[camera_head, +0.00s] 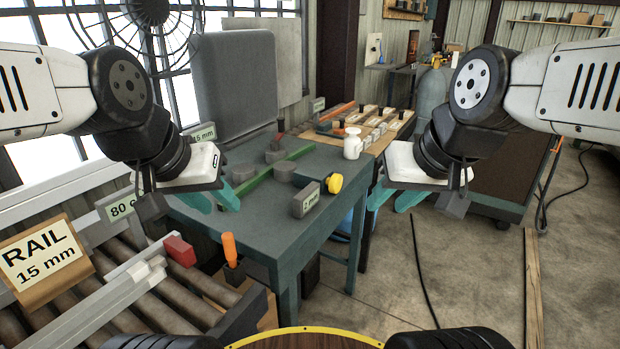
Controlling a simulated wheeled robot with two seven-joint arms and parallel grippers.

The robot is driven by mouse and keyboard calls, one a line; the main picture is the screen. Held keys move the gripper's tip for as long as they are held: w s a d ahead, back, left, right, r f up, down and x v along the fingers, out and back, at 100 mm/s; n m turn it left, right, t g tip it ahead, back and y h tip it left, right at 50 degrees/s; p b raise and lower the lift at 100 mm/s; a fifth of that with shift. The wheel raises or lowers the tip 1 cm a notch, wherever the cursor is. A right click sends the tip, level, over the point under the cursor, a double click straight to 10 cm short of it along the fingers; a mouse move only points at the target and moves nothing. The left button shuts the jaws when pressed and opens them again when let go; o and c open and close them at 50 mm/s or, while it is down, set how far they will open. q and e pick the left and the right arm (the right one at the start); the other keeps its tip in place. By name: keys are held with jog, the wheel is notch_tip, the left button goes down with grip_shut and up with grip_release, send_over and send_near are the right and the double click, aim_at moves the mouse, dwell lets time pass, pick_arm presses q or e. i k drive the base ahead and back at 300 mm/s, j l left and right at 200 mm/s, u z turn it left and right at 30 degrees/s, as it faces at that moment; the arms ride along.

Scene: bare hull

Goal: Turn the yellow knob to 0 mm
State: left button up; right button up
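The yellow knob (334,183) sits on the front right part of the green-grey table (250,222), at the end of a small grey block (306,200) with a "mm" label whose number is too small to read surely. My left gripper (216,201) has teal fingers and hangs over the table's left edge, left of the knob and apart from it. My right gripper (390,196) hangs to the right of the table, a short way right of the knob and not touching it. Both grippers' fingers appear spread with nothing between them.
A green rail (262,177) and round grey pieces lie on the table, with a white bottle (352,143) at its back right. A roller conveyor with a "RAIL 15 mm" sign (42,262) stands at the left. An orange-handled tool (230,250) stands near the table's front. Floor at the right is mostly clear.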

aim_at(335, 183)
jog(key=i+l+u, duration=0.1)
jog(key=u, duration=0.35)
jog(key=l+u, duration=0.1)
jog(key=u, duration=0.35)
jog(key=i+l+u, duration=0.1)
jog(key=u, duration=0.35)
jog(key=l+u, duration=0.15)
jog(key=u, duration=0.25)
jog(key=l+u, duration=0.15)
jog(key=u, duration=0.3)
jog(key=k+l+u, duration=0.1)
jog(key=l+u, duration=0.2)
jog(key=l, duration=0.25)
jog(key=k+l+u, duration=0.2)
jog(key=l+u, duration=0.15)
jog(key=l, duration=0.2)
jog(key=k+l+u, duration=0.3)
jog(key=l, duration=0.2)
jog(key=k+l+u, duration=0.3)
jog(key=l, duration=0.15)
jog(key=k+l+u, duration=0.3)
jog(key=k+l, duration=1.2)
jog(key=l+u, duration=0.05)
jog(key=l, duration=0.1)
